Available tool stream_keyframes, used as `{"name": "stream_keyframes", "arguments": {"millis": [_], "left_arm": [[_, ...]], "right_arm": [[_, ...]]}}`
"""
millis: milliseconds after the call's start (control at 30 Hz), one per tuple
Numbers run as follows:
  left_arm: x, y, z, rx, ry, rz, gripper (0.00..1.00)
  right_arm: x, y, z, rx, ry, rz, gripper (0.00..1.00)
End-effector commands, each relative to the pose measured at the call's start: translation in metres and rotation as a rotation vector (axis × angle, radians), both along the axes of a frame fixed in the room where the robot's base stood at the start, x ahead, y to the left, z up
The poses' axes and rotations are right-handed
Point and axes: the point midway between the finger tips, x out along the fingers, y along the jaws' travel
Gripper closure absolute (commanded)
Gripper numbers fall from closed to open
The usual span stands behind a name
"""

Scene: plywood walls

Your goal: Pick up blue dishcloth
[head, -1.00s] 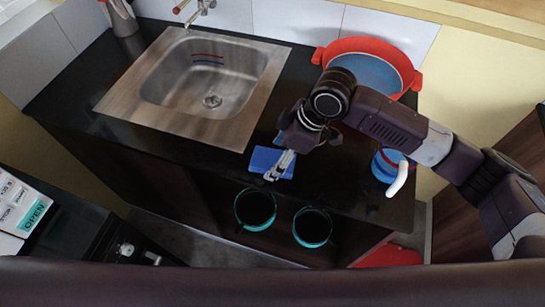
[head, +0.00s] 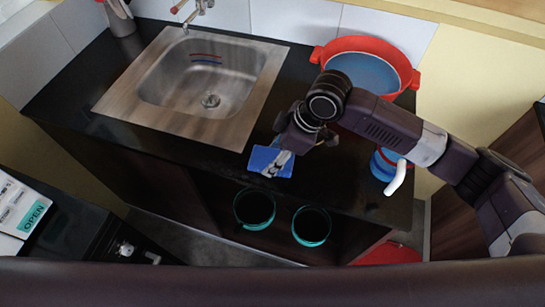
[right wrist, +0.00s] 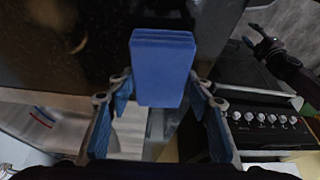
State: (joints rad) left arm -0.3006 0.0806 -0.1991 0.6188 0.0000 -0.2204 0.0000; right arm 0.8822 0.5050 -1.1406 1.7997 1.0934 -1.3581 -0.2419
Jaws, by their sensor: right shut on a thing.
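The blue dishcloth (head: 258,158) is a small folded block at the front edge of the black counter, left of the red-and-blue pot. My right gripper (head: 277,164) reaches down to it from the right and is shut on it. In the right wrist view the dishcloth (right wrist: 163,62) stands out between the two blue-padded fingers of my right gripper (right wrist: 160,92). The head view does not clearly show whether the dishcloth is off the counter. My left gripper is not in view.
A steel sink (head: 185,85) is set in the counter (head: 225,165) at the left. A red pan (head: 410,78) stands behind my right arm. A blue pot (head: 380,165) with a white handle stands to the right. Two teal-rimmed containers (head: 254,207) (head: 311,225) sit below the counter edge.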

Motion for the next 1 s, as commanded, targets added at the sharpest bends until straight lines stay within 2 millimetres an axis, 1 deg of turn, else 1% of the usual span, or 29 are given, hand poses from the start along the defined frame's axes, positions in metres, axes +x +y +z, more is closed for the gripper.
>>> {"name": "stream_keyframes", "arguments": {"millis": [167,267,367,700,800,900,1000], "left_arm": [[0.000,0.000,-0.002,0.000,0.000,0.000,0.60],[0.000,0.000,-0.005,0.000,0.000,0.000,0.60],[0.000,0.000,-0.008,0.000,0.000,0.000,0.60],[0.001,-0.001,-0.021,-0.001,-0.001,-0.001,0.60],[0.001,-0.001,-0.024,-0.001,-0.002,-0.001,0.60],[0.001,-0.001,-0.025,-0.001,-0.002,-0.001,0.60],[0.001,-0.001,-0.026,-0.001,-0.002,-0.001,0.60]], "right_arm": [[0.001,0.001,0.010,0.002,-0.003,0.001,0.77],[0.001,0.001,0.023,0.003,-0.004,0.001,0.77],[0.002,0.001,0.044,0.003,-0.006,0.002,0.77],[0.001,0.001,0.141,0.003,-0.007,0.002,0.77],[0.001,0.001,0.164,0.003,-0.005,0.000,0.77],[0.001,0.001,0.181,0.001,-0.003,0.000,0.77],[0.001,0.001,0.192,0.002,-0.002,-0.001,0.77]]}}
